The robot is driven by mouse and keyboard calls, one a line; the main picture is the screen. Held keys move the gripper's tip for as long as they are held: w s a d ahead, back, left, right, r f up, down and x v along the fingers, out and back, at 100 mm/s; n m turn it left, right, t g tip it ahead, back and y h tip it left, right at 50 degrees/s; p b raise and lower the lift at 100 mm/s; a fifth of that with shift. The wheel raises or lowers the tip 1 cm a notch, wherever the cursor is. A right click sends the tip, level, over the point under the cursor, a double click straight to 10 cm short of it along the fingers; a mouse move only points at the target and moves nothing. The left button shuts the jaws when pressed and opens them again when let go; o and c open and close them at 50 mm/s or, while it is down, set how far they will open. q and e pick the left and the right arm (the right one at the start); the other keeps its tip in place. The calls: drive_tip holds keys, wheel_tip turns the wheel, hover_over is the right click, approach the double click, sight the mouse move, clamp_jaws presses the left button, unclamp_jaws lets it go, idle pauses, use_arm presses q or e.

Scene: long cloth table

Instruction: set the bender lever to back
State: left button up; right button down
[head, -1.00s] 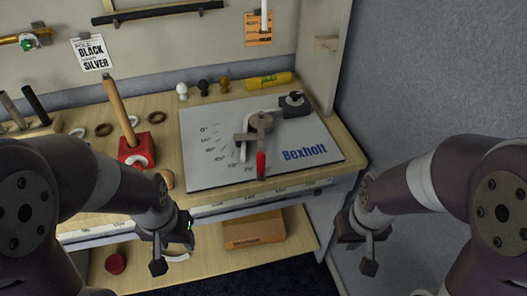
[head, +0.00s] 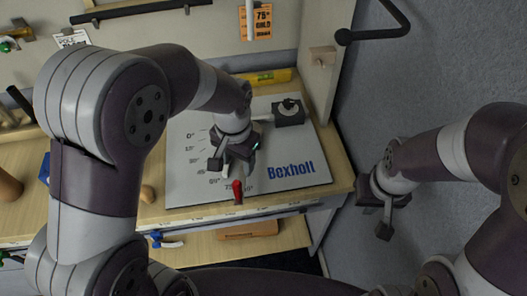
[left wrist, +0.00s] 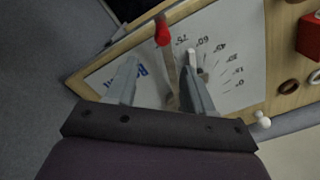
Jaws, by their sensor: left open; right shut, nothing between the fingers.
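The bender lever (left wrist: 168,70) has a red grip, which shows in the head view (head: 237,188) pointing to the board's front edge. The bender's pivot is hidden under my left gripper in the head view. The white board (head: 190,185) under it has an angle scale and the word Bexholt. My left gripper (head: 233,160) is open above the bender. In the left wrist view its fingers (left wrist: 160,62) stand to either side of the lever bar; I cannot tell whether they touch it. My right gripper (head: 376,215) is shut and empty, right of the table.
A black block with a knob (head: 289,112) sits at the board's back right. A yellow level (head: 270,77) lies behind it. In the left wrist view, a red block (left wrist: 312,38), brown rings and a white knob (left wrist: 262,119) lie beside the board. A grey wall stands at the right.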

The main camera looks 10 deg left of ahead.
use_arm(q)
drive_tip(key=w, duration=0.1)
hover_over(237, 189)
wheel_tip(237, 189, down, 4)
drive_tip(key=f, duration=0.2)
drive_tip(key=w+f+p, duration=0.1)
drive_tip(key=f, duration=0.4)
drive_tip(key=shift+w+f, duration=0.1)
drive_tip(key=shift+w, duration=0.2)
drive_tip(key=shift+s+a+f, duration=0.1)
drive_tip(key=shift+a+f, duration=0.05)
drive_tip(key=shift+f, duration=0.15)
drive_tip(key=shift+s+a, duration=0.1)
drive_tip(key=shift+s, duration=0.2)
use_arm(e)
drive_tip(key=shift+s+a+r, duration=0.2)
drive_tip(key=shift+s+r, duration=0.2)
drive_tip(key=shift+r, duration=0.1)
drive_tip(key=shift+s+a+r, duration=0.15)
drive_tip(key=shift+s+r, duration=0.25)
drive_tip(key=shift+r, duration=0.1)
use_arm(q)
drive_tip(key=shift+w, duration=0.15)
drive_tip(key=c, duration=0.4)
drive_tip(key=shift+w, duration=0.1)
drive_tip(key=c, duration=0.5)
clamp_jaws()
use_arm(e)
drive_tip(key=shift+w, duration=0.2)
